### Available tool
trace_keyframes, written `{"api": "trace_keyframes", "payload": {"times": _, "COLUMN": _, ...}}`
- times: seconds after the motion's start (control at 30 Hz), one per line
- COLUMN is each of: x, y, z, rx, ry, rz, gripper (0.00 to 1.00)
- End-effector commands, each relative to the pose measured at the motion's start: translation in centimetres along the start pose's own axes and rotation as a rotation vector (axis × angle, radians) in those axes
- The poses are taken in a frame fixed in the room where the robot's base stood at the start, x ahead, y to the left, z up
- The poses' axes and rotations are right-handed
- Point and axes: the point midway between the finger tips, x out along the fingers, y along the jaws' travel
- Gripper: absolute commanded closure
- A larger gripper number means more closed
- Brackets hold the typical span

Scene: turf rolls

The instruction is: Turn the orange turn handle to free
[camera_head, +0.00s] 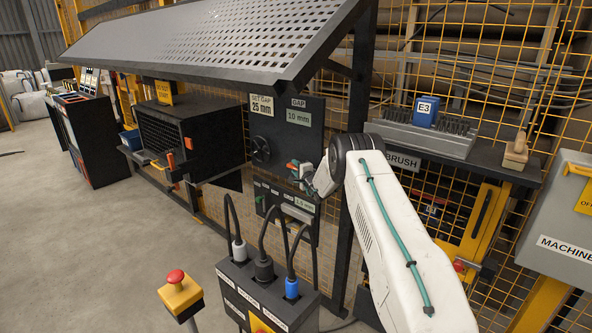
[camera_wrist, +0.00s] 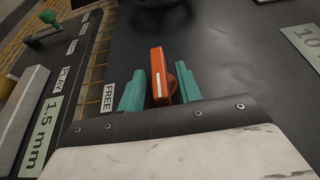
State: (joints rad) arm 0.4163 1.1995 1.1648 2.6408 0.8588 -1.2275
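The orange turn handle (camera_wrist: 157,70) has a white line along it and sits on a dark panel. In the wrist view it points up the picture, with a FREE label (camera_wrist: 108,97) to its left. My gripper (camera_wrist: 160,84) has teal fingers, one on each side of the handle. The fingers look apart, with a narrow gap on the left; contact on the right is unclear. In the head view the handle (camera_head: 292,164) shows small on the panel, partly hidden by my gripper (camera_head: 300,172).
The panel (camera_head: 287,140) also carries a black handwheel (camera_head: 261,150) and gap signs. A lower panel (camera_head: 270,195) reads 1.5 mm. A slanted perforated sheet (camera_head: 220,40) hangs above. A box with cable plugs (camera_head: 265,290) and a red-button post (camera_head: 180,292) stand in front.

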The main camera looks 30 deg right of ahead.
Motion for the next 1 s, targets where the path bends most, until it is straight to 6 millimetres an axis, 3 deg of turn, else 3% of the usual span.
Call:
{"api": "trace_keyframes", "payload": {"times": 0.03, "x": -0.01, "y": -0.01, "z": -0.01, "rx": 0.000, "ry": 0.000, "rz": 0.000, "gripper": 0.80}}
{"api": "trace_keyframes", "payload": {"times": 0.1, "x": -0.01, "y": -0.01, "z": -0.01, "rx": 0.000, "ry": 0.000, "rz": 0.000, "gripper": 1.00}}
{"api": "trace_keyframes", "payload": {"times": 0.53, "x": -0.07, "y": 0.32, "z": -0.03, "rx": 0.025, "ry": 0.001, "rz": -0.055, "gripper": 1.00}}
{"api": "trace_keyframes", "payload": {"times": 1.0, "x": 0.01, "y": 0.85, "z": 0.04, "rx": 0.142, "ry": 0.000, "rz": -0.340, "gripper": 1.00}}
